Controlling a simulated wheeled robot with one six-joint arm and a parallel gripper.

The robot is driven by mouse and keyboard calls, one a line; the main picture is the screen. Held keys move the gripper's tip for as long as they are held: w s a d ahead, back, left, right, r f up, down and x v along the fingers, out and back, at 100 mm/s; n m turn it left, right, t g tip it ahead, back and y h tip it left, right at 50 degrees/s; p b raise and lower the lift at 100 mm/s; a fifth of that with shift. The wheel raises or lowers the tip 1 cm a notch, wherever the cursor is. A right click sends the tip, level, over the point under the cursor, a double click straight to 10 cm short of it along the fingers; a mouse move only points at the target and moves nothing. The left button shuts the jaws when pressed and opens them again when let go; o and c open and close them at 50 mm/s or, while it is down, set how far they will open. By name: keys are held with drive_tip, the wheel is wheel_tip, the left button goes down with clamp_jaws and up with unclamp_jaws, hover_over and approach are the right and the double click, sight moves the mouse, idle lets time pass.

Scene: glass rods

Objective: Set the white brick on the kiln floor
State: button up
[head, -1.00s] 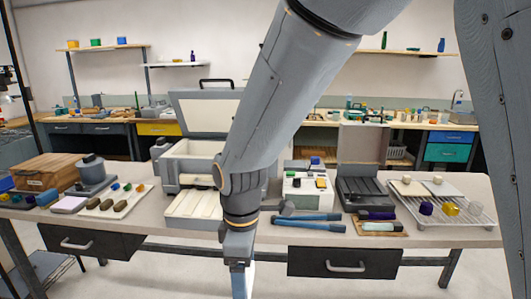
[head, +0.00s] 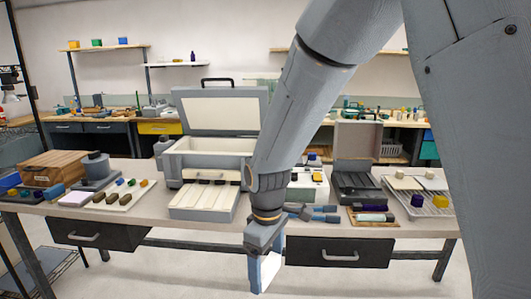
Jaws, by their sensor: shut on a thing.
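My gripper (head: 264,268) hangs in front of the table's front edge, low in the view. It is shut on a white slab-like block, which looks like the white brick (head: 270,272); the fingers hide part of it. The kiln (head: 216,146) stands on the table behind and to the left of my gripper, with its lid (head: 220,113) raised. A pale, ridged front panel (head: 203,201) is folded down toward the table's front edge. The kiln floor is mostly hidden behind the front wall. My gripper is apart from the kiln.
Blue-handled tools (head: 312,213) lie right of the kiln, beside an open dark case (head: 358,185). A wire rack (head: 437,210) with coloured pieces is at right. Drawers (head: 338,251) hang under the tabletop.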

drive_tip(key=w+d+f+m, duration=0.5)
drive_tip(key=d+m, duration=0.1)
drive_tip(key=d, duration=0.3)
drive_tip(key=w+d+f+m, duration=0.5)
drive_tip(key=d+m, duration=0.1)
drive_tip(key=d, duration=0.4)
drive_tip(key=s+f, duration=0.4)
drive_tip(key=f, duration=0.3)
drive_tip(key=shift+s, duration=0.4)
